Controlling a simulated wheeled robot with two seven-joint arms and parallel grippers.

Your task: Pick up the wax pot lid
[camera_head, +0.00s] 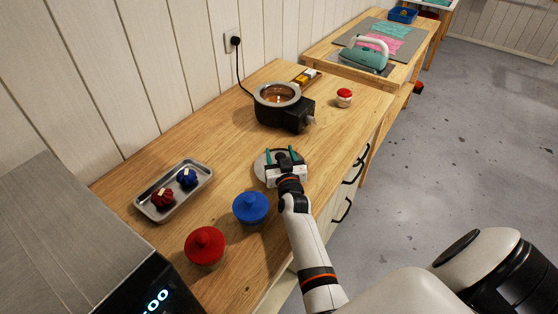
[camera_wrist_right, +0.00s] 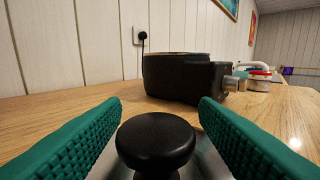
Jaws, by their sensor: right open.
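The wax pot lid (camera_head: 262,167) is a grey metal disc lying flat on the wooden counter, partly hidden by my right gripper. Its round black knob (camera_wrist_right: 156,140) shows close up in the right wrist view. My right gripper (camera_head: 284,154) is open over the lid, with its green fingers on either side of the knob and apart from it. The wax pot (camera_head: 278,95), black with a metal rim and amber wax inside, stands uncovered behind the lid. It also shows in the right wrist view (camera_wrist_right: 178,80). My left gripper is not in view.
A blue-lidded jar (camera_head: 250,208) and a red-lidded jar (camera_head: 205,246) stand left of my right arm. A metal tray (camera_head: 148,208) holds red and blue items. A small red-topped jar (camera_head: 344,97) stands right of the pot. An iron (camera_head: 364,55) sits on the farther table.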

